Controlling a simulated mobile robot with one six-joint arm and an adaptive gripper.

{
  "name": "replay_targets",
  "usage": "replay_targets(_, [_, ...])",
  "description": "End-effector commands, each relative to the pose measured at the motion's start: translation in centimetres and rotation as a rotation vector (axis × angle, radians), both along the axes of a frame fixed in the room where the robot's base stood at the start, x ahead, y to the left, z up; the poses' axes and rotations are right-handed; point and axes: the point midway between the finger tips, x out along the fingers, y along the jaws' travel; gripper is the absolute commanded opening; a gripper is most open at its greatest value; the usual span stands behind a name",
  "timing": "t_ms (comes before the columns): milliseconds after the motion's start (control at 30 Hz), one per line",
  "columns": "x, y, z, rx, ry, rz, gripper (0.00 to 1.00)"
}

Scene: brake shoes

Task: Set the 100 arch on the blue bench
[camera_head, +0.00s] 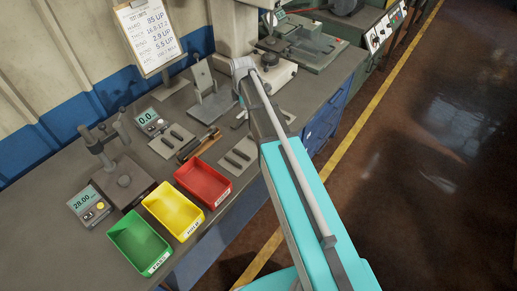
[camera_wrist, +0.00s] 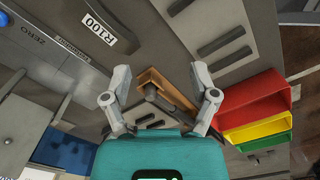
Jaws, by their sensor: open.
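In the wrist view my gripper (camera_wrist: 161,72) is open, its two fingers spread above the bench. A brown, wooden-looking piece with a dark part (camera_wrist: 160,88) lies below and between the fingers. A label reading R100 (camera_wrist: 97,25) is on a grey surface at the upper left. The bench has a blue front (camera_head: 325,122). My arm hides the gripper there.
Red (camera_head: 203,182), yellow (camera_head: 173,211) and green (camera_head: 140,244) bins stand along the bench's front edge. Gauges, a small stand (camera_head: 98,145) and a tall machine (camera_head: 235,30) occupy the bench. Open floor lies at right.

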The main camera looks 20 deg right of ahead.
Motion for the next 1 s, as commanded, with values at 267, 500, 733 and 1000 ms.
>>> replay_targets(267, [-6.3,0.1,0.0,0.000,0.000,-0.422,0.76])
replay_targets(500, [-11.2,0.2,0.0,-0.001,0.000,-0.791,0.76])
replay_targets(733, [-15.8,0.2,0.0,-0.001,0.000,-1.143,0.76])
replay_targets(1000, [-19.9,0.3,0.0,-0.001,0.000,-1.473,0.76])
